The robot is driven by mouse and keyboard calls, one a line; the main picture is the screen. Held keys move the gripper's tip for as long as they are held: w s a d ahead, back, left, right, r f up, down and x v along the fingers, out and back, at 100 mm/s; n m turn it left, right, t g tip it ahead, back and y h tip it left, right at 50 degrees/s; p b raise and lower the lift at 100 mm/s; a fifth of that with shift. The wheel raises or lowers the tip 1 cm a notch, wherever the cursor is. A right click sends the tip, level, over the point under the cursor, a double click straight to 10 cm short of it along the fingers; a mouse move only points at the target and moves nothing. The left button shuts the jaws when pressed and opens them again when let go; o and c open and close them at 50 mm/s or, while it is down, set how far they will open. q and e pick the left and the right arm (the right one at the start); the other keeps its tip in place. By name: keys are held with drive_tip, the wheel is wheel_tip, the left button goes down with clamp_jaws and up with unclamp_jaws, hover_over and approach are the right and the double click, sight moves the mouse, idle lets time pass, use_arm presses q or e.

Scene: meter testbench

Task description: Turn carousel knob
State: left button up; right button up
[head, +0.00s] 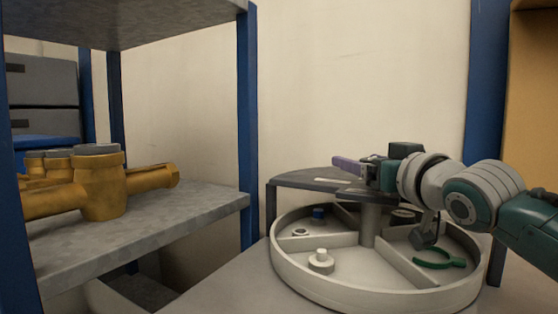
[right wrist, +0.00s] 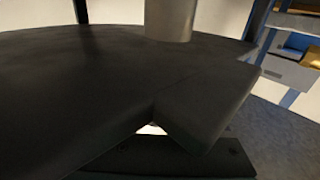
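The carousel is a round, light grey tray (head: 290,275) with dividers, in the right half of the head view. A grey centre post (head: 368,228) rises from it to a dark flat top (head: 310,180). I cannot make out a knob for certain. My right gripper (head: 372,172) is level with the dark top, at its right part, next to a purple bar-shaped piece (head: 347,165). Whether they touch is unclear. The right wrist view shows a wide dark surface (right wrist: 70,80) and a grey cylinder (right wrist: 170,18) close up. The right fingers' opening cannot be made out. My left gripper is out of view.
A shelf (head: 190,215) on the left bears yellow brass meter bodies (head: 103,185). A blue post (head: 247,120) stands between shelf and carousel.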

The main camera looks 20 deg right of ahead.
drive_tip(key=shift+o, duration=0.2)
drive_tip(key=shift+s, duration=0.15)
drive_tip(key=shift+s, duration=0.3)
drive_tip(key=s+p, duration=0.2)
drive_tip(key=s, duration=0.7)
drive_tip(key=shift+a, duration=0.35)
